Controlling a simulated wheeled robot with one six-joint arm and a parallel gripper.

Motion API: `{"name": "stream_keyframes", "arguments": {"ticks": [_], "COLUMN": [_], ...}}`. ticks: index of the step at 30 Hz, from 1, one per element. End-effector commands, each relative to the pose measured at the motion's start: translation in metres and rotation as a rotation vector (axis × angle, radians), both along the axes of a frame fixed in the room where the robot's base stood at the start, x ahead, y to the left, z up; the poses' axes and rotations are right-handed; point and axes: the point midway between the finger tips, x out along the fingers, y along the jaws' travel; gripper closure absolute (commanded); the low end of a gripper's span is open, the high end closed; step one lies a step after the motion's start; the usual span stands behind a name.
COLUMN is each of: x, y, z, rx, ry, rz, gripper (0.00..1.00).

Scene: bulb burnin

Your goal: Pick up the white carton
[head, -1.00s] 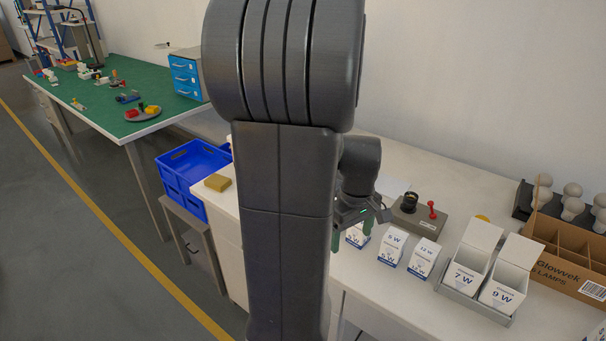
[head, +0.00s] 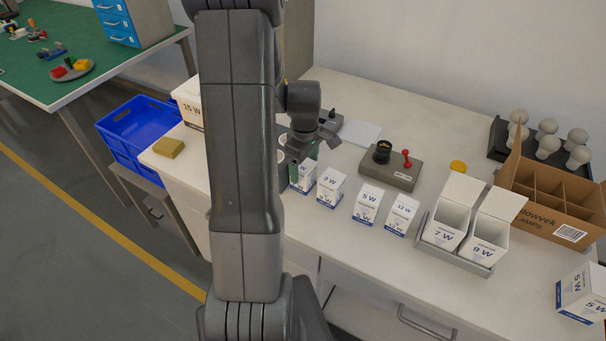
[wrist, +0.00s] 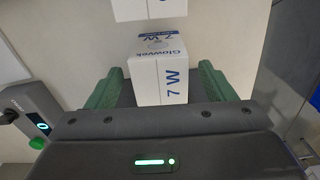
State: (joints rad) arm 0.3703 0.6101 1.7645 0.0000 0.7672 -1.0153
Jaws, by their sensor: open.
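Several small white cartons with blue print stand in a row on the white bench. My gripper (head: 305,165) is open at the leftmost one (head: 304,182), which its fingers and my arm partly hide. In the wrist view a white carton marked 7 W (wrist: 160,78) sits between the two green fingers of my gripper (wrist: 162,88), with a gap on each side. To its right in the head view stand a 3 W carton (head: 330,188), a 5 W carton (head: 367,204) and a 12 W carton (head: 400,215).
A grey tester (head: 391,169) stands behind the row. A grey tray holds open 7 W (head: 443,233) and 9 W (head: 484,248) boxes. Right are a brown divided box (head: 570,220) and a 5 W carton (head: 582,293). A larger 15 W carton (head: 189,107) and blue crate (head: 140,128) are left.

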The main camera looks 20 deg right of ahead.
Motion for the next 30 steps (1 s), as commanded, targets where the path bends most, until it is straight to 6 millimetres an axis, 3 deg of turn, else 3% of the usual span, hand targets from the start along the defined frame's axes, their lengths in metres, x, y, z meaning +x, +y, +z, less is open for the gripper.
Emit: {"name": "stream_keyframes", "arguments": {"ticks": [5, 15, 25, 26, 30], "x": [0.000, 0.003, 0.003, 0.003, 0.003], "y": [0.001, 0.002, 0.002, 0.002, 0.002], "z": [-0.009, -0.048, -0.055, -0.055, -0.054], "rx": [0.001, 0.001, 0.000, 0.000, 0.000], "ry": [0.002, 0.002, 0.000, 0.000, 0.000], "rz": [0.000, -0.001, -0.001, -0.001, -0.001], "gripper": [0.24, 0.24, 0.24, 0.26, 0.53]}}
